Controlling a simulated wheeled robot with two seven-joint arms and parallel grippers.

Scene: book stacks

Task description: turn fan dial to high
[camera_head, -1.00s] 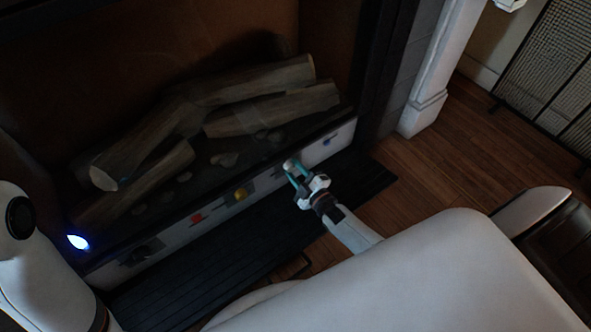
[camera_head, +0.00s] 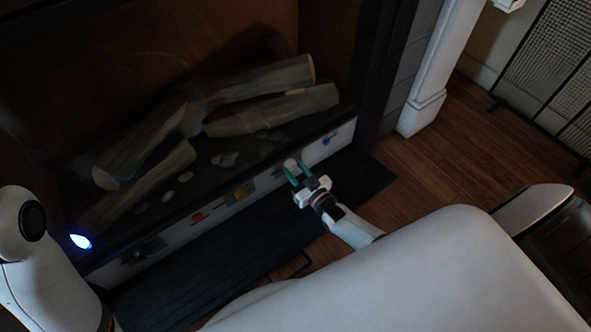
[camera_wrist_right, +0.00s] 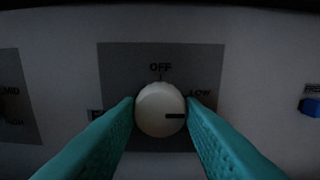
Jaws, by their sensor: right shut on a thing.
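The fan dial (camera_wrist_right: 158,110) is a round white knob on a grey plate, seen in the right wrist view. The plate reads OFF above the knob and LOW at its upper right; other lettering at the left is mostly hidden by a finger. The knob's dark mark points right, a little below LOW. My right gripper (camera_wrist_right: 160,112) is shut on the knob, one teal finger on each side. In the head view the right gripper (camera_head: 293,172) meets the white dial (camera_head: 290,164) on the fireplace's front panel. My left gripper is not in view.
The white panel (camera_head: 285,178) also carries a red control (camera_head: 197,216), a yellow one (camera_head: 241,192), a blue one (camera_head: 327,140) and a dark knob (camera_head: 143,252). Logs (camera_head: 260,80) lie behind it. A dark slatted mat (camera_head: 350,178) lies on the floor in front.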

